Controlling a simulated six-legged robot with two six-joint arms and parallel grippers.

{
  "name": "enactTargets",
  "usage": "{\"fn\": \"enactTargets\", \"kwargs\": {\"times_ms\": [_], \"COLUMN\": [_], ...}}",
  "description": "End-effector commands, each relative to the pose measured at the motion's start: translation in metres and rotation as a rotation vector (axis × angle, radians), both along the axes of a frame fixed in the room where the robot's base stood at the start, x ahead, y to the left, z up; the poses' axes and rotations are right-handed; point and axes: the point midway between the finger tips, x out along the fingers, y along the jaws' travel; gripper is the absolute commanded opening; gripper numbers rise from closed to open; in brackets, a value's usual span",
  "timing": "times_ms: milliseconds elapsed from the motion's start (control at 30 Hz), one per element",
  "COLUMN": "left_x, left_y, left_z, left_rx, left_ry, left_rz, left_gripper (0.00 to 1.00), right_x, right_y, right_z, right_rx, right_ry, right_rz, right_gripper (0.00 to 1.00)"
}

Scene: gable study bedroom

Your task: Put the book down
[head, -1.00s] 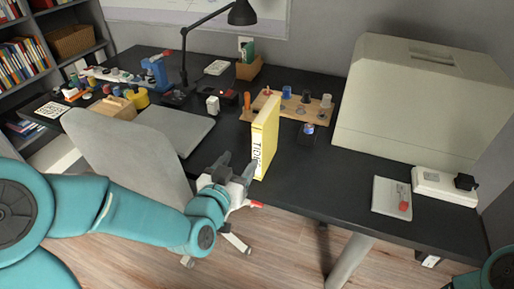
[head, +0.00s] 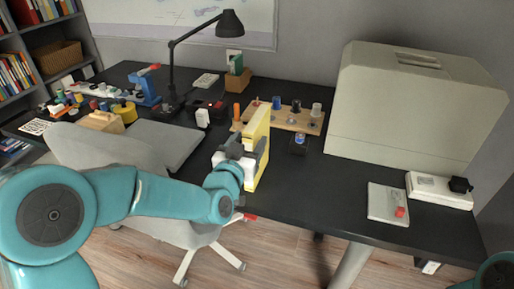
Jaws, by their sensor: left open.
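The yellow book (head: 262,142) stands upright on the black desk (head: 320,190), near its front edge. My left gripper (head: 241,150) is at the left side of the book, with its dark fingers open and close against it. It covers much of the book's lettered spine. I cannot tell whether the fingers touch the book or stand to either side of it. My right gripper is not in view.
A wooden rack with pegs (head: 290,120) and a small dark jar (head: 299,144) stand behind the book. A large beige case (head: 410,105) fills the back right. A grey chair (head: 110,165) is at the left.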

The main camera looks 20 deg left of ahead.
Motion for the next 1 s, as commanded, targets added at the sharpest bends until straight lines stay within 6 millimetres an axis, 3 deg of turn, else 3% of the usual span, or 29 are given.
{"fn": "enactTargets", "kwargs": {"times_ms": [333,633,800,833,1000], "left_x": [0.047,0.052,0.052,0.052,0.052], "left_y": [0.001,0.001,0.001,0.001,0.001], "left_z": [0.001,0.0,0.0,0.0,0.002], "left_rx": [0.0,0.0,0.0,0.0,0.0], "left_ry": [0.0,0.001,0.001,0.001,-0.003], "left_rz": [0.001,0.0,0.0,0.0,0.001], "left_gripper": [0.62,0.62,0.06,0.0,0.0], "right_x": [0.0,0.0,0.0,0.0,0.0], "right_y": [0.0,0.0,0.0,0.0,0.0], "right_z": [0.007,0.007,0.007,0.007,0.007], "right_rx": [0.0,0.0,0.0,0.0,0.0], "right_ry": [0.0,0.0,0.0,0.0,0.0], "right_rz": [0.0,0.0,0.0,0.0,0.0], "right_gripper": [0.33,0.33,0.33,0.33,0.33]}}
